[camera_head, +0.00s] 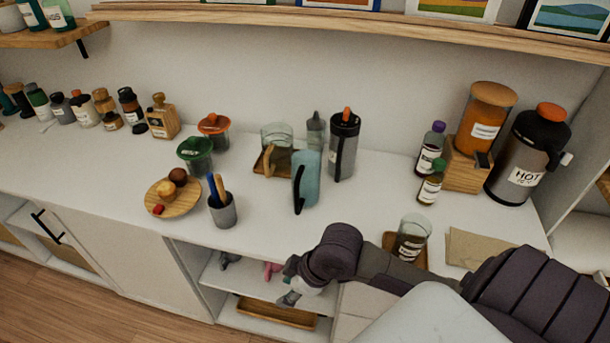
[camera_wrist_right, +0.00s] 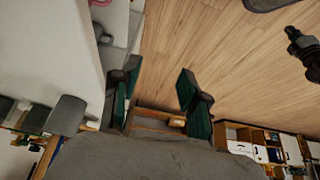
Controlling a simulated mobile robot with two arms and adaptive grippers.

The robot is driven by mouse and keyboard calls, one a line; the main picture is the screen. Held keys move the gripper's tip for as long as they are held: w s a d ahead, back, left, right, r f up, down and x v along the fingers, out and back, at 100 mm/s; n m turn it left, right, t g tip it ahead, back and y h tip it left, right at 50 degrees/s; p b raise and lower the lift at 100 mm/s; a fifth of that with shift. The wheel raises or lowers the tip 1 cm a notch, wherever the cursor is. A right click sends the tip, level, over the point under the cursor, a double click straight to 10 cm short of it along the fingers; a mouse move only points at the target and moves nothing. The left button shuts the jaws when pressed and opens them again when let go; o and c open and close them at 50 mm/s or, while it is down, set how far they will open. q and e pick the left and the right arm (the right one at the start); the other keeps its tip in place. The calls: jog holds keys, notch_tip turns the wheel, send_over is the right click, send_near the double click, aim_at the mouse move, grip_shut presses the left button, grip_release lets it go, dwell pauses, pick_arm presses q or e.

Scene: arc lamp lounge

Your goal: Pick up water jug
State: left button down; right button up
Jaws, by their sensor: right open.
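My left gripper is not in view.
A utensil cup (camera_head: 223,211), a round wooden board (camera_head: 174,198) and lidded jars stand left of the jugs. A tall dark bottle (camera_head: 343,148) stands close on the right. A glass jar (camera_head: 411,238) is near my right arm. An open shelf (camera_head: 225,273) lies under the counter.

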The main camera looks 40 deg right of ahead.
jog(key=w+d+r, duration=0.5)
jog(key=d+r, duration=0.4)
jog(key=w+d+r, duration=0.5)
jog(key=d+r, duration=0.4)
jog(key=r, duration=0.1)
jog(key=p, duration=0.2)
send_over(297, 213)
jog(key=shift+t, duration=0.3)
jog(key=f, duration=1.1)
jog(key=shift+w+d, duration=0.2)
jog(key=shift+d, duration=0.15)
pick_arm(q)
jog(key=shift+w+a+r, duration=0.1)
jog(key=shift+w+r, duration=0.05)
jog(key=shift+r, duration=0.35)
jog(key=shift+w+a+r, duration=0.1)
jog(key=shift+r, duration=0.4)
pick_arm(e)
jog(key=shift+w+a+f, duration=0.1)
jog(key=shift+w+f, duration=0.05)
jog(key=shift+f, duration=0.25)
grip_shut()
